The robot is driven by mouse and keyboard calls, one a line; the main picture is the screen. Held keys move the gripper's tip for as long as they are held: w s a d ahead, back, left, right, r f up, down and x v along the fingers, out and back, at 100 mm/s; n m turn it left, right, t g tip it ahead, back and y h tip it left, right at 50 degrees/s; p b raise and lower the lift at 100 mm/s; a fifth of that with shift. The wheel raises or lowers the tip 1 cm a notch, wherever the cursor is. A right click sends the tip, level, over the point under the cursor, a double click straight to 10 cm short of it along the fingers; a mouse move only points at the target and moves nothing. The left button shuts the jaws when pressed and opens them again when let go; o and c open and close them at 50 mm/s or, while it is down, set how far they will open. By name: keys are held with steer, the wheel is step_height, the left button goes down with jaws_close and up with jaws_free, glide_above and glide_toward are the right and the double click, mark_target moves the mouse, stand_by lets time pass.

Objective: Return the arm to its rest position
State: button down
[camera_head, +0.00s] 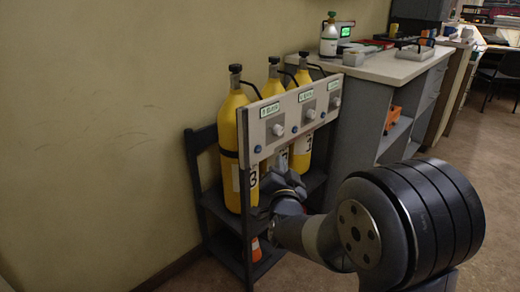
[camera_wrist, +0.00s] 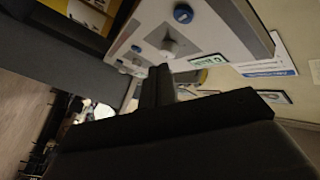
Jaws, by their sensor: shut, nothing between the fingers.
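My arm reaches in from the lower right of the head view. My gripper (camera_head: 278,177) is in front of the cylinder rack, just below the white control panel (camera_head: 293,96). In the wrist view the dark fingers (camera_wrist: 158,75) are together with nothing between them, and the panel's knobs and a blue button are close beyond them. I cannot tell from these views whether the gripper touches the panel or rack. Part of the rack's lower shelf is hidden behind my arm.
Three yellow cylinders (camera_head: 232,122) stand in the dark rack (camera_head: 205,185) against the wall. A grey counter (camera_head: 385,68) with a small device and a little bottle (camera_head: 329,38) stands behind to the right. An orange item (camera_head: 392,118) sits on its shelf. Open floor (camera_head: 490,190) lies at right.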

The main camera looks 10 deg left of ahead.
steer(key=shift+a, duration=0.1)
steer(key=w+a+p, duration=0.1)
steer(key=p, duration=0.2)
steer(key=shift+r, duration=0.2)
steer(key=p, duration=0.2)
steer(key=shift+w+a+p, duration=0.1)
steer(key=shift+a+p, duration=0.1)
steer(key=shift+p, duration=0.1)
steer(key=shift+s+d+f+b, duration=0.15)
steer(key=shift+s+d+b, duration=0.55)
steer(key=shift+s+d, duration=0.35)
steer(key=shift+s+d+f+b, duration=0.1)
steer(key=shift+s+d+b, duration=0.65)
steer(key=shift+d, duration=0.5)
